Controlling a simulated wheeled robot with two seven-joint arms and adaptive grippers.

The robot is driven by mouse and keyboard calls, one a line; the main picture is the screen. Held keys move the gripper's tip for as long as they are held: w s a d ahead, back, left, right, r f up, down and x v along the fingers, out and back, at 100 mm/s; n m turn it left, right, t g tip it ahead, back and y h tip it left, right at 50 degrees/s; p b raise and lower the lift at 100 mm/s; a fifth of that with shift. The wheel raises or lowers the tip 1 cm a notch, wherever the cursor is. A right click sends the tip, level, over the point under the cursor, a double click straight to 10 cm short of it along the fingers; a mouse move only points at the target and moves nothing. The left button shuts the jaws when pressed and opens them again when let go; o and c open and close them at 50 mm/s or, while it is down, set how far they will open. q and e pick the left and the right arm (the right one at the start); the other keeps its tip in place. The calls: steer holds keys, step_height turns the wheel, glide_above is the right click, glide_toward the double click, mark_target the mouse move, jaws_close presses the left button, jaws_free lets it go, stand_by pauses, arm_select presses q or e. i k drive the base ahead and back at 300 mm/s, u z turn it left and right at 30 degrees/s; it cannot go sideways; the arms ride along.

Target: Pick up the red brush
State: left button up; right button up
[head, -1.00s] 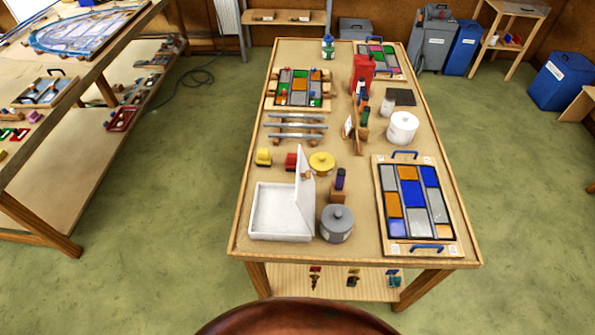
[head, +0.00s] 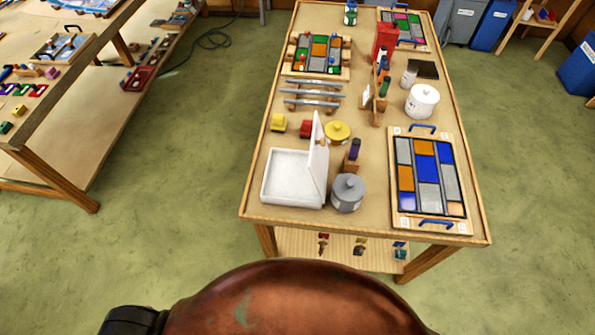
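No gripper of mine shows in the head view. I cannot make out the red brush for certain. A small red-topped item (head: 323,239) stands on the low shelf under the near end of the table (head: 262,160), beside a yellow one (head: 359,245) and a teal one (head: 400,250); they are too small to identify.
A grey lidded pot (head: 348,192), a white lidded pot (head: 422,100) and a framed glass panel (head: 464,214) stand on the table. A tall red container (head: 385,38) is farther back. Another bench (head: 70,185) stands at left, with clear green floor between.

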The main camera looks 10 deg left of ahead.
mark_target(307, 125)
steer(key=z, duration=1.5)
steer(key=k, duration=0.35)
steer(key=u, duration=0.55)
